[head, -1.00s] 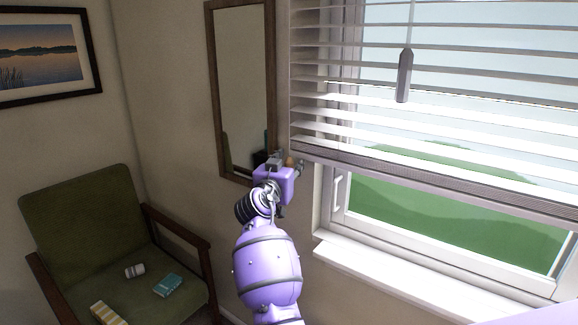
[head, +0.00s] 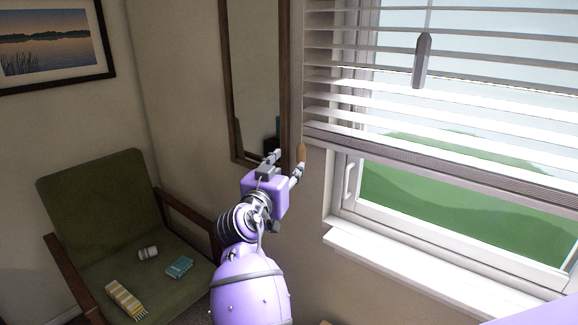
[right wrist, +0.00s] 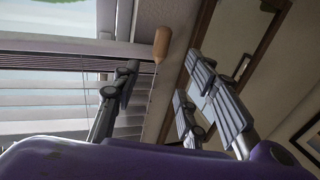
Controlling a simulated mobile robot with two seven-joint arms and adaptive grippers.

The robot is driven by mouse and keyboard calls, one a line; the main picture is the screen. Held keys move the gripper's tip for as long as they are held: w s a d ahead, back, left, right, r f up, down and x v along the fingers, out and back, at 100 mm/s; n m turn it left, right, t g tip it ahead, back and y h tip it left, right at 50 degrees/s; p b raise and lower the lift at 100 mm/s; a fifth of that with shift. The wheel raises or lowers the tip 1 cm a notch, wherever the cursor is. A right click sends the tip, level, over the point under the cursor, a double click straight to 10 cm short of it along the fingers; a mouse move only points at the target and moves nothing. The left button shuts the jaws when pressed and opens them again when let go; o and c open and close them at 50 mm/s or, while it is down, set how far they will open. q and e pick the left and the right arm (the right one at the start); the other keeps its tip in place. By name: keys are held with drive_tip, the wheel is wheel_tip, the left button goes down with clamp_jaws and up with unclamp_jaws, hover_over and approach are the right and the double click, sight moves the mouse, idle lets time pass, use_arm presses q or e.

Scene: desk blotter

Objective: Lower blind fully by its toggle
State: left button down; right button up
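The blind (head: 440,168) is partly lowered, its bottom rail partway down the window. A small tan toggle (head: 301,152) hangs by the blind's left end; it also shows with its thin cord in the right wrist view (right wrist: 161,45). A dark grey tapered toggle (head: 422,62) hangs on a cord in front of the slats. My right gripper (head: 287,162) is open and empty close to the tan toggle. In the right wrist view its fingers (right wrist: 166,72) are apart, with the tan toggle appearing between and beyond their tips. Contact is not visible. My left gripper is out of view.
A dark-framed mirror (head: 238,110) hangs on the wall just behind and left of the right gripper. The window sill (head: 420,262) juts out below the blind. A green armchair (head: 105,205) with several small items stands at lower left.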

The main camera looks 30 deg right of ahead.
sight(300, 156)
drive_tip(key=x, duration=0.6)
drive_tip(key=f+x, duration=0.1)
drive_tip(key=x, duration=0.2)
drive_tip(key=shift+a+b, duration=0.1)
drive_tip(key=shift+b, duration=0.2)
drive_tip(key=shift+w+d, duration=0.15)
drive_tip(key=shift+d, duration=0.1)
drive_tip(key=shift+w+d+f, duration=0.1)
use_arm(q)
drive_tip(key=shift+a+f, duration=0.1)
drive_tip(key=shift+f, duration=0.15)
use_arm(e)
clamp_jaws()
